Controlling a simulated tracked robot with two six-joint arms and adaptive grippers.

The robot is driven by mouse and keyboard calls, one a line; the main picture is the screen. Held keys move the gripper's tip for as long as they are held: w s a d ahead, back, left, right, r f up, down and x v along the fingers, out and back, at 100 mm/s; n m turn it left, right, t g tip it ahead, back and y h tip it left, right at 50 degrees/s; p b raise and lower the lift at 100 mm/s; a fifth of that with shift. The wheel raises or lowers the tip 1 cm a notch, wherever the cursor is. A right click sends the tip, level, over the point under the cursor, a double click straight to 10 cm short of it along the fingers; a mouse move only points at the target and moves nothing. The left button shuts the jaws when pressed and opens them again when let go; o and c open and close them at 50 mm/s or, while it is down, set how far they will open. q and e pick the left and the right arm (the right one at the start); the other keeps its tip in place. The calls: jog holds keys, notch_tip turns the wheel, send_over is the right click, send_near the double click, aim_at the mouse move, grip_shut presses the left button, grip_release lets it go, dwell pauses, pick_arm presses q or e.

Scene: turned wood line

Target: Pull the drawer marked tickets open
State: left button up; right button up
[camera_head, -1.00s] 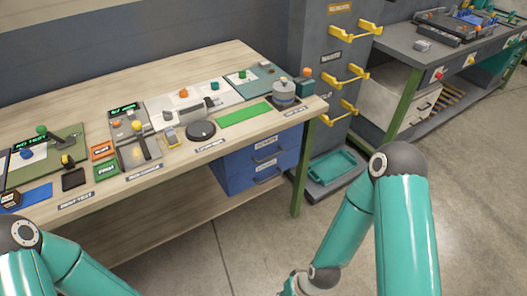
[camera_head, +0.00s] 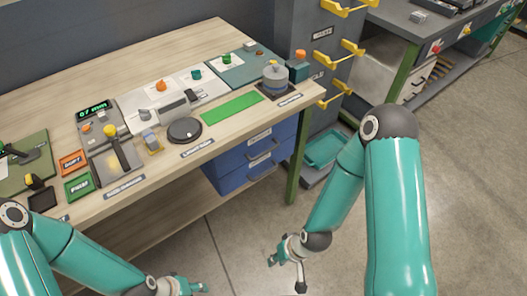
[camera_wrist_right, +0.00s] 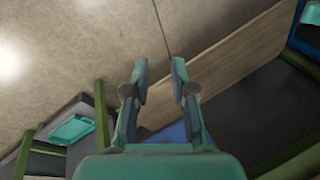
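A blue drawer unit hangs under the right end of the wooden bench. It has an upper drawer (camera_head: 238,159) and a lower drawer (camera_head: 236,182), each with a pale label and a dark handle. Both look closed, and the labels are too small to read. My right gripper (camera_head: 284,262) is below and in front of the unit, apart from it. In the right wrist view its two fingers (camera_wrist_right: 160,82) are spread with nothing between them. My left gripper (camera_head: 190,287) is at the bottom edge, partly cut off, and its fingers are unclear.
The wooden bench (camera_head: 60,105) carries a gauge, a dark round disc (camera_head: 185,130), a green mat (camera_head: 231,107) and a grey pot (camera_head: 274,78). A green bench leg (camera_head: 297,165) stands right of the drawers. A teal tray (camera_head: 325,150) lies beyond it. Floor in front is clear.

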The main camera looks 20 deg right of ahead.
jog(key=w+d+f+n+t+h+b, duration=0.1)
jog(key=w+f+n+t+b, duration=0.4)
jog(key=w+b, duration=0.6)
jog(key=n+t+h+b, duration=0.4)
jog(key=n+t+b, duration=0.95)
jog(key=b, duration=0.95)
send_near(266, 153)
jog(key=shift+m, duration=0.35)
jog(key=w+p, duration=0.2)
jog(key=w, duration=0.1)
jog(key=w+p, duration=0.2)
jog(key=w, duration=0.2)
jog(key=w+r+p, duration=0.1)
jog(key=w+p, duration=0.1)
jog(key=w, duration=0.1)
jog(key=shift+w+d, duration=0.2)
jog(key=shift+d, duration=0.15)
